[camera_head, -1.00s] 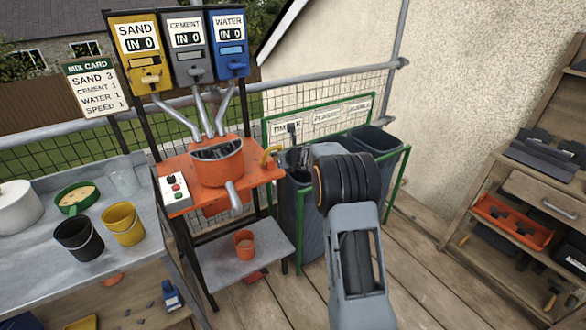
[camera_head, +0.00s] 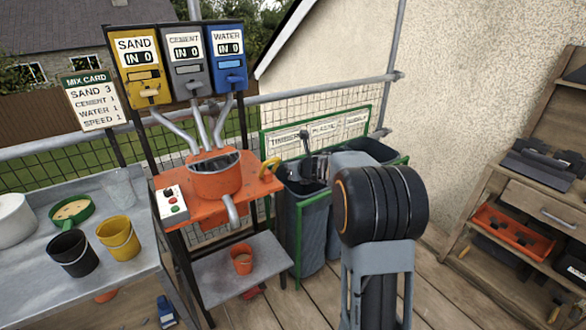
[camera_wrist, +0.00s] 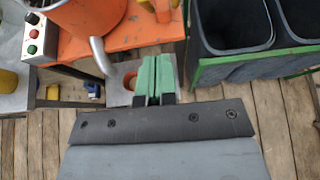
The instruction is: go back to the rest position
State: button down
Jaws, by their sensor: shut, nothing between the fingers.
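My gripper (camera_wrist: 155,78) shows in the wrist view with its two green fingers together and nothing between them. It is above the floor, beside the orange mixer stand (camera_wrist: 128,32) and left of the dark bins. In the head view my arm reaches over the bins, with its wrist end right of the orange mixer tub (camera_head: 216,176). The fingertips are too small to make out there.
Dark bins (camera_head: 306,222) in a green frame stand just below and beside my arm. A metal table (camera_head: 140,205) with black and yellow buckets is at left. Wooden shelves (camera_head: 500,215) are at right.

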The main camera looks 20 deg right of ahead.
jog(key=s+d+f+m+g+h, duration=0.15)
jog(key=s+m, duration=0.25)
jog(key=m, duration=0.4)
jog(key=s+d+f+m+g+h+p, duration=0.1)
jog(key=s+d+m+g+h, duration=0.15)
jog(key=m, duration=0.55)
jog(key=s+d+f+m+g+h, duration=0.1)
jog(key=s+d+m+h, duration=0.15)
jog(key=s+m, duration=0.4)
jog(key=s+a+r+m+g+y+p, duration=0.2)
jog(key=s+a+r+m, duration=0.1)
jog(key=s+a+m, duration=0.4)
jog(key=s+a+r+m+g+y+p, duration=0.1)
jog(key=s+a+r+m+y+p, duration=0.1)
jog(key=s+a+m, duration=0.6)
jog(key=s+a+r, duration=0.1)
jog(key=s+a, duration=0.1)
jog(key=s, duration=0.3)
jog(key=shift+s+r+g, duration=0.3)
jog(key=shift+g, duration=0.1)
jog(key=shift+a+m, duration=0.1)
jog(key=shift+m, duration=0.15)
